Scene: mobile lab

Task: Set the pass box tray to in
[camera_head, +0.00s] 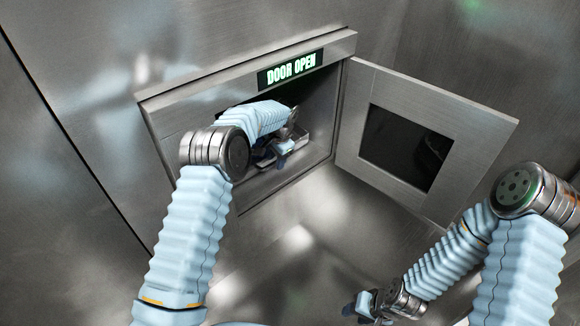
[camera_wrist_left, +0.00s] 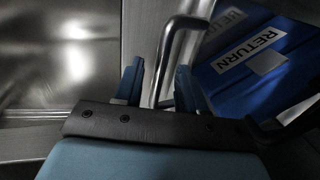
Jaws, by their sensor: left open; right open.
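The pass box (camera_head: 160,118) is a steel opening in the wall with a lit "DOOR OPEN" sign (camera_head: 291,69). My left arm reaches into it. My left gripper (camera_head: 284,151) is inside, partly hidden by my arm. In the left wrist view my left gripper (camera_wrist_left: 158,84) is open, with a bent metal handle (camera_wrist_left: 170,58) showing between its fingers; I cannot tell if they touch it. A blue piece (camera_wrist_left: 285,75) labelled "RETURN" lies right of the handle. I cannot tell which part is the tray. My right gripper (camera_head: 362,306) is open and empty, low outside the box.
The pass box door (camera_head: 355,115) with a dark window (camera_head: 405,147) stands swung open to the right. Bare steel wall lies on the left, and free space lies below the door.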

